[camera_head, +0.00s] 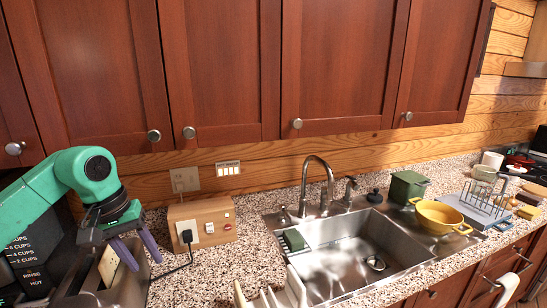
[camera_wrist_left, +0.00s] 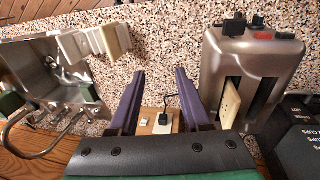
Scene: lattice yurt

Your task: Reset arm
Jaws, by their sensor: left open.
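My left gripper (camera_head: 146,264) is at the lower left of the head view, at the end of the green arm. Its two purple fingers point down and stand apart, above or beside the toaster (camera_head: 128,288). In the left wrist view the left gripper (camera_wrist_left: 160,75) is open, with speckled counter between its fingertips and nothing held. The toaster also shows in the left wrist view (camera_wrist_left: 262,50), right of the fingers, with a bread slice (camera_wrist_left: 230,103) in one slot. My right gripper is not in view.
A black coffee maker (camera_head: 22,258) stands at far left. A wooden outlet box (camera_head: 200,222) with a plugged cord is against the wall. The sink (camera_head: 350,257) is at centre; a yellow colander (camera_head: 438,217) and a dish rack (camera_head: 484,202) lie right. Cabinets (camera_head: 220,70) hang overhead.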

